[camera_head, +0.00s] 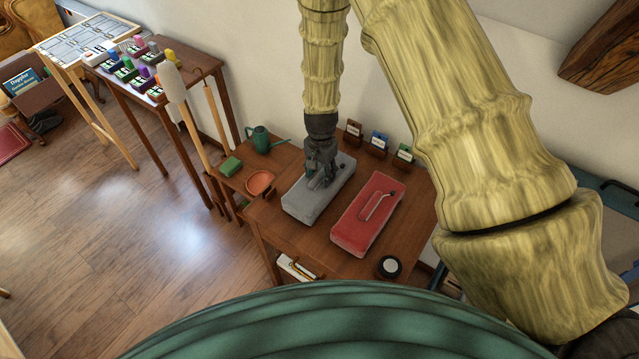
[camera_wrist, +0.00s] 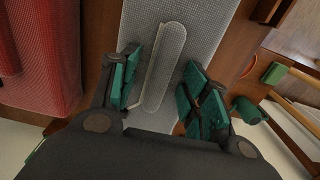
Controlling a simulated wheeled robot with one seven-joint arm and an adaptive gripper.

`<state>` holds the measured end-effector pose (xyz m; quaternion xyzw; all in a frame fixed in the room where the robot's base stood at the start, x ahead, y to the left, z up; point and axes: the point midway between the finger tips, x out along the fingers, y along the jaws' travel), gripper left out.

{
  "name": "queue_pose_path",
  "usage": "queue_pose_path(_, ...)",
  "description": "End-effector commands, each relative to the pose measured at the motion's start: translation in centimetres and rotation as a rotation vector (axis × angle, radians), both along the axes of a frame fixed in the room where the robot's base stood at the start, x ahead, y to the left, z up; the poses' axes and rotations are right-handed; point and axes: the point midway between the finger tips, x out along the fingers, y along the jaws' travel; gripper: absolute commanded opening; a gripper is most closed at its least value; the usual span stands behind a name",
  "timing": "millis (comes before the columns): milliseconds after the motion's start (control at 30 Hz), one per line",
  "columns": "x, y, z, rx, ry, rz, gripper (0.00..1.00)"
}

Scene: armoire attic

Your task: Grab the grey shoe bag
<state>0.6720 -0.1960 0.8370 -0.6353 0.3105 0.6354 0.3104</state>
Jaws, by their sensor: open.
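The grey shoe bag (camera_head: 303,201) lies flat on a wooden table in the head view, left of a red bag (camera_head: 368,212). In the wrist view the grey bag (camera_wrist: 205,22) runs away from me, with a long rounded grey strip or handle (camera_wrist: 166,68) along its top. My gripper (camera_head: 322,184) is over the middle of the grey bag, pointing down. In the wrist view my gripper (camera_wrist: 158,97) is open, with one green-padded finger on each side of the strip. I cannot tell whether the fingers touch the bag.
The red bag also shows in the wrist view (camera_wrist: 45,55), close beside my gripper. A terracotta dish (camera_head: 260,183), green block (camera_head: 230,166) and green watering can (camera_head: 262,140) stand left. Small labelled holders (camera_head: 378,144) line the wall side. A round black-rimmed item (camera_head: 389,267) sits at the near corner.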

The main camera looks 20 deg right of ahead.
Motion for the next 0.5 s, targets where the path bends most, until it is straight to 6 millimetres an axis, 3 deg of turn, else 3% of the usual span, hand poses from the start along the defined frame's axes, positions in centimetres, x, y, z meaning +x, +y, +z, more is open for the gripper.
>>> queue_pose_path(67, -0.01, 0.01, -0.01, 0.0, 0.0, 0.0, 0.45)
queue_pose_path(300, -0.02, 0.04, 0.0, 0.0, 0.0, 0.001, 0.01)
queue_pose_path(500, 0.05, 0.06, 0.07, 0.0, 0.0, 0.001, 0.0)
